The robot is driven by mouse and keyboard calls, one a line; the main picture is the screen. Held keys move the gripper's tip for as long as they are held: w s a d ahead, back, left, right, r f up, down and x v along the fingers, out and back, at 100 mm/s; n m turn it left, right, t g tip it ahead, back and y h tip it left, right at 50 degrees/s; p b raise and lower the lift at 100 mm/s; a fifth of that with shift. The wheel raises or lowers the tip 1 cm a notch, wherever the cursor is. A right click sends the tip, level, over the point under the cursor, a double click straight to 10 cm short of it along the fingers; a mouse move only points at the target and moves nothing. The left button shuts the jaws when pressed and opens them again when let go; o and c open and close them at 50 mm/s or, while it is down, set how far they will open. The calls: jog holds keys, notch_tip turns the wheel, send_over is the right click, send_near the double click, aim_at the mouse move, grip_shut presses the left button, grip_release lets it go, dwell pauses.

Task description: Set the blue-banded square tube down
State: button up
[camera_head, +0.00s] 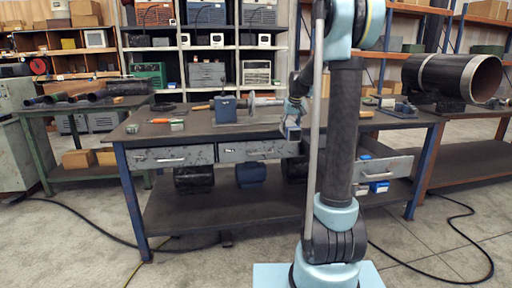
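My gripper (294,112) is small in the head view, at the end of my arm and over the front part of the workbench, left of my arm's column. Directly below it is a short square tube (291,131) with a bluish band and an open end towards me. The tube appears held between the fingers, its lower end overlapping the bench's front edge in the picture. The fingers are too small to see clearly. I cannot tell whether the tube touches the bench (190,133).
A blue vise-like block (225,109) and a flanged metal part (253,106) are on the bench left of the tube. Small tools (177,125) lie further left. A drawer (378,170) stands open at right. A large pipe (452,77) is on the right-hand bench. Cables cross the floor.

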notch_tip(320, 180, down, 24)
jog(key=d+m, duration=0.2)
jog(key=s+f, duration=0.7)
jog(key=f, duration=0.1)
jog(key=shift+f+h, duration=0.25)
jog(key=shift+h, duration=0.05)
jog(key=shift+a, duration=0.15)
